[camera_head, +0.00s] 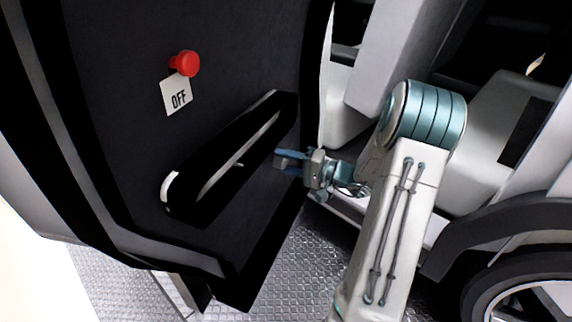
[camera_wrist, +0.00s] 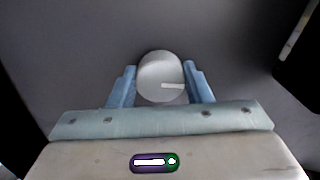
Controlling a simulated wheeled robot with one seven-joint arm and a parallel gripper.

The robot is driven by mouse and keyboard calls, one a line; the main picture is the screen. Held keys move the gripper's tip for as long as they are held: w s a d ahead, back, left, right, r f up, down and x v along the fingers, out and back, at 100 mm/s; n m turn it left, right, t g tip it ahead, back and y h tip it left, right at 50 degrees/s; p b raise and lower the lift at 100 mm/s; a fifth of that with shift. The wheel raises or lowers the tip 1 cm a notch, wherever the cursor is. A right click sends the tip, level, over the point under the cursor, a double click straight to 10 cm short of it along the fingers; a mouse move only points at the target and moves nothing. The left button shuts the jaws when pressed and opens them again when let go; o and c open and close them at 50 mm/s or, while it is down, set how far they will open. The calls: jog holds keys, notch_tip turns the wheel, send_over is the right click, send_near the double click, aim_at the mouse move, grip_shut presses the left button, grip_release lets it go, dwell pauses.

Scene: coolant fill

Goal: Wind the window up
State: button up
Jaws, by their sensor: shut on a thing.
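My gripper (camera_head: 279,159) is at the dark inner panel of the open vehicle door (camera_head: 225,75), by the right end of the armrest. In the wrist view my gripper (camera_wrist: 160,72) has its two blue fingers on either side of a round grey knob (camera_wrist: 159,88) and is shut on it. The knob's face carries a short pale bar pointing right. In the head view the knob is hidden behind the fingers. No window pane can be made out in either view.
A long black armrest (camera_head: 190,205) with a pale strip runs across the door, left of my gripper. Above it are a red knob (camera_head: 185,64) and a white tag (camera_head: 176,96) reading OFF. The floor (camera_head: 285,262) is metal tread plate. A wheel (camera_head: 525,297) stands at lower right.

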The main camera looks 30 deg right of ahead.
jog(key=shift+f, duration=0.1)
jog(key=o, duration=1)
jog(key=p+v, duration=0.3)
jog(key=v, duration=1.1)
